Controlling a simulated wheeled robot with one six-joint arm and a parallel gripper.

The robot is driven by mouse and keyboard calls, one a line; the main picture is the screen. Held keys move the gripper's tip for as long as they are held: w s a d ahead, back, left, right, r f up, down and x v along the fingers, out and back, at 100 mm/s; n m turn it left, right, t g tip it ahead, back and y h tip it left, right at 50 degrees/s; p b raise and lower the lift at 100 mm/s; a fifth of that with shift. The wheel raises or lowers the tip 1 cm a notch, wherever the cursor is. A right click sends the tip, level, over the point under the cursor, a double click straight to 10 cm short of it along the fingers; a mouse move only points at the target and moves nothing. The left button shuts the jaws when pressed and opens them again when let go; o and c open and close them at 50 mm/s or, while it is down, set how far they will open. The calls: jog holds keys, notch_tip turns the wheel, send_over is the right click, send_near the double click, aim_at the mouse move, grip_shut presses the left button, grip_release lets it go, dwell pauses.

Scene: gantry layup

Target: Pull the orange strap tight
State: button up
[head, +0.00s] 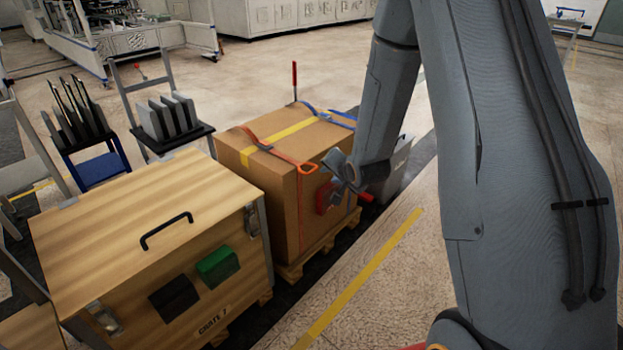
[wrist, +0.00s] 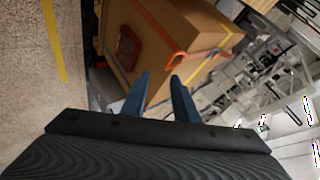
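A blue strap (head: 328,117) and yellow tape (head: 285,130) also cross the box. A red item (head: 325,196) is on the box's side. A wooden crate (head: 120,220) with a black handle stands at the left front. Clear floor (head: 400,270) lies right of the box.

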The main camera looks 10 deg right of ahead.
aim_at(312, 171)
jog(key=shift+w+a+f+m+t+y+b, duration=0.7)
jog(key=shift+w+f, duration=0.7)
jog(key=shift+w, duration=0.95)
jog(key=shift+w+a+f+m+t+y+b, duration=0.2)
jog(key=shift+w+f+m+t+b, duration=0.3)
jog(key=shift+w+f+m+t, duration=1.3)
jog(key=shift+w+a+f+m+t+y+b, duration=0.1)
jog(key=shift+w+a+f+y+b, duration=0.7)
jog(key=shift+w, duration=2.05)
jog(key=shift+d+f+h, duration=0.2)
jog(key=shift+d+h, duration=0.15)
jog(key=shift+h, duration=0.05)
grip_shut()
